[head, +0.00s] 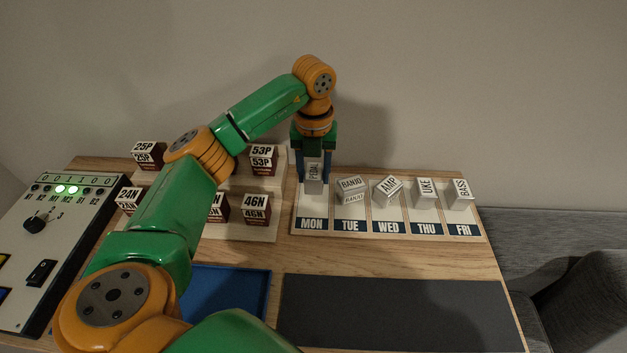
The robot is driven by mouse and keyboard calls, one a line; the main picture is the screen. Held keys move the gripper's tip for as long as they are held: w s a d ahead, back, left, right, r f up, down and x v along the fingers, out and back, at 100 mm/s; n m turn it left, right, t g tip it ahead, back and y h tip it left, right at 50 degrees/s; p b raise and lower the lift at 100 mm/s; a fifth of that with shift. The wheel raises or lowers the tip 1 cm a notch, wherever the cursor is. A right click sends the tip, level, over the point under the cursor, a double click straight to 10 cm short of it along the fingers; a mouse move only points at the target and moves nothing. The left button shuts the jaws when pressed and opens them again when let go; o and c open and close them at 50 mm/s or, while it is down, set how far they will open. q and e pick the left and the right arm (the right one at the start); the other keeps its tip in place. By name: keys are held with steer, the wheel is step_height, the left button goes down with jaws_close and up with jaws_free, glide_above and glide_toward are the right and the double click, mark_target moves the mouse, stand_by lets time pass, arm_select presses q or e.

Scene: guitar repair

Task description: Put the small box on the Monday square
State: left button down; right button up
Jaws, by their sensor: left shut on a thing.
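My left gripper (313,168) points down over the Monday square and is shut on a small pale box (313,184) with sideways lettering that looks like "PEDAL". The Monday square (311,212) is the leftmost of a row of day squares, labelled "MON" at its front edge. The box is at or just above the square; I cannot tell whether it touches it. My gripper hides the back of the square. My right gripper does not show.
Small boxes stand on the other day squares: banjo (351,189), amp (387,190), uke (424,193) and bass (459,193). Left is a stepped rack with dark numbered boxes (256,209). A control panel (60,240), blue tray (262,290) and dark mat (400,312) lie nearer.

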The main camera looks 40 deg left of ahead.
mark_target(314, 183)
arm_select(q)
step_height(314, 183, down, 2)
steer(key=shift+s+f, duration=0.1)
steer(key=shift+f, duration=0.25)
steer(key=shift+d+f, duration=0.1)
steer(key=shift+f, duration=0.1)
steer(key=shift+c, duration=1.7)
jaws_free()
steer(key=shift+r, duration=0.1)
